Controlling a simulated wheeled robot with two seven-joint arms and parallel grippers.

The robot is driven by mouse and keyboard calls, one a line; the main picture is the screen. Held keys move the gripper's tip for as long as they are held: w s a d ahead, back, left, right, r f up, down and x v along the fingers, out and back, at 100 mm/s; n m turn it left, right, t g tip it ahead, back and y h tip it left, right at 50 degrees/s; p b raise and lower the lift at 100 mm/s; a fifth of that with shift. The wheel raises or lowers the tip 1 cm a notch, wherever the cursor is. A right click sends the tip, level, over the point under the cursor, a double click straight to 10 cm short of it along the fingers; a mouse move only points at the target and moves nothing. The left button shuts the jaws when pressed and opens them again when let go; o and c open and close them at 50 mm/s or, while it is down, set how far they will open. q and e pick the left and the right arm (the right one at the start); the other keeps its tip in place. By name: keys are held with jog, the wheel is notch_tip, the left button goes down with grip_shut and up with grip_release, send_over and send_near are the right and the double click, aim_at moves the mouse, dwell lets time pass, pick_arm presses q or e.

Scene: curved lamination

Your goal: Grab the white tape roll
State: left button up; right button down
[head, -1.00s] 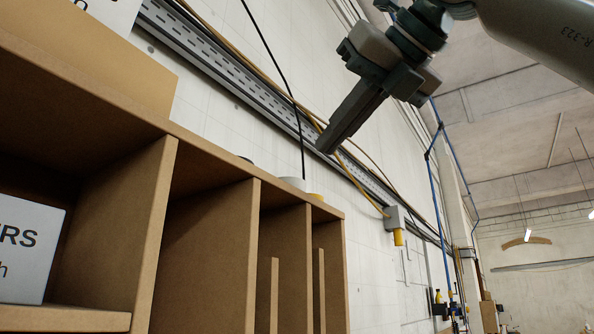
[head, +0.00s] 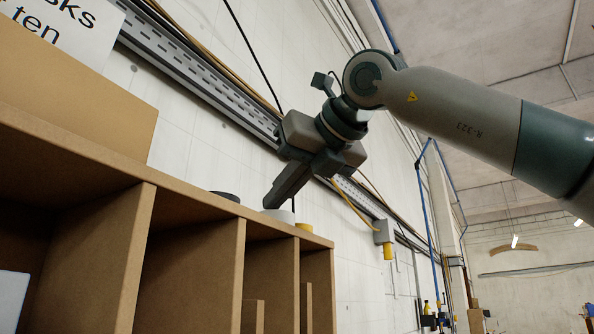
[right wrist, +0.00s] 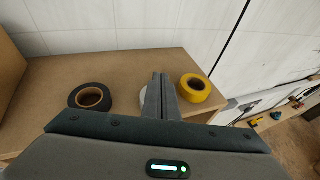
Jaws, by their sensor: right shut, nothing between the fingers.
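The white tape roll (head: 283,216) stands on top of the brown shelf unit, between a black roll and a yellow roll. In the right wrist view the white tape roll (right wrist: 146,101) is mostly hidden behind my fingers; only a pale sliver shows at their left side. My right gripper (head: 268,205) is shut and empty, pointing down at the white roll with its tips very close to it. The fingers (right wrist: 157,78) also show in the right wrist view. I cannot tell whether they touch the roll. My left gripper is out of view.
A black tape roll (right wrist: 91,97) lies to the left and a yellow tape roll (right wrist: 195,88) close on the right, near the shelf top's (right wrist: 125,63) right edge. A cardboard-coloured panel with a sign (head: 75,25) stands farther left. A white wall with cable trays rises behind.

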aim_at(280, 211)
jog(key=shift+w+a+f, duration=0.15)
jog(key=shift+w+f, duration=0.05)
jog(key=shift+f, duration=0.2)
jog(key=shift+s+f+b, duration=0.2)
jog(key=shift+f+b, duration=0.2)
jog(key=shift+f, duration=0.35)
jog(key=shift+s+d+f+b, duration=0.25)
jog(key=shift+s+b, duration=0.2)
jog(key=shift+b, duration=0.35)
jog(key=shift+s+r, duration=0.1)
jog(key=shift+s, duration=0.2)
jog(key=shift+d+r+p, duration=0.2)
jog(key=shift+r+p, duration=0.35)
jog(key=shift+r, duration=0.25)
jog(key=shift+d+r, duration=0.1)
jog(key=shift+d, duration=0.05)
